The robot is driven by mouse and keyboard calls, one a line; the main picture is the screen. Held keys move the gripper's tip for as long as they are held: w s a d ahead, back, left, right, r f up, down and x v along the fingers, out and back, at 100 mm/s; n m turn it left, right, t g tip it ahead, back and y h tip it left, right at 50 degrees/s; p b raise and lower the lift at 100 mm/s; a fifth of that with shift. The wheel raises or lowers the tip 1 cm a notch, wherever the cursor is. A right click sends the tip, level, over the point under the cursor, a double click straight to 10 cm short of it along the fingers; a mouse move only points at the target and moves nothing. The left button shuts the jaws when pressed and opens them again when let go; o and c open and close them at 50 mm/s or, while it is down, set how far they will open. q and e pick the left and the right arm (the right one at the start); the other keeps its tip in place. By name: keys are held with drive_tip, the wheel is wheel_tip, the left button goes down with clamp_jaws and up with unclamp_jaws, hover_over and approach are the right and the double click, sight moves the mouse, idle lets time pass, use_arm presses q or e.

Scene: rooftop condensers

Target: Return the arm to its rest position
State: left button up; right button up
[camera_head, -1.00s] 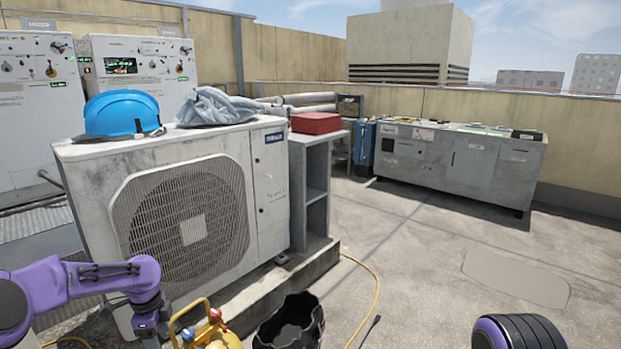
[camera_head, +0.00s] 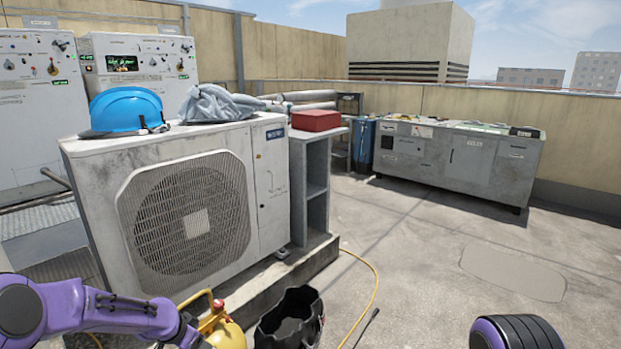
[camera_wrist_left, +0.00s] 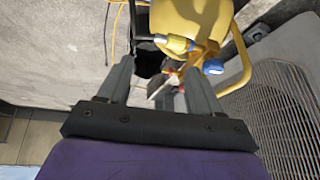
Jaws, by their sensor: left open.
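My left arm (camera_head: 100,308), purple and black, comes in low from the left in the head view. It reaches right in front of the condenser, toward the yellow tank (camera_head: 228,334). The gripper end is mostly cut off by the bottom edge there. In the left wrist view my left gripper (camera_wrist_left: 160,82) is open, with its two grey fingers apart and nothing held between them. The yellow tank (camera_wrist_left: 190,18) with its brass valve and blue and red parts shows just beyond the fingers. My right gripper is not in view.
The condenser unit (camera_head: 185,215) carries a blue helmet (camera_head: 125,110) and a grey cloth (camera_head: 210,104). A black bucket (camera_head: 290,320) stands beside the tank, near a yellow hose (camera_head: 372,290). A red box (camera_head: 316,121) rests on a shelf. Open floor (camera_head: 430,270) lies right.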

use_arm(q)
drive_tip(key=s+d+f+n+t+y, duration=0.15)
drive_tip(key=s+d+f+n, duration=0.25)
drive_tip(key=s+f+n, duration=0.75)
drive_tip(key=s+a+g+y, duration=0.2)
drive_tip(key=s, duration=1.4)
drive_tip(key=s+a+g+y, duration=0.1)
drive_tip(key=s+a+g, duration=0.1)
drive_tip(key=s, duration=1.3)
wheel_tip(320, 180, up, 13)
drive_tip(key=p, duration=1.3)
drive_tip(key=shift+w+f+n+p, duration=0.15)
drive_tip(key=shift+w+n+p, duration=0.2)
drive_tip(key=shift+n, duration=0.1)
drive_tip(key=shift+d+t+y, duration=0.1)
drive_tip(key=shift+t+y, duration=0.15)
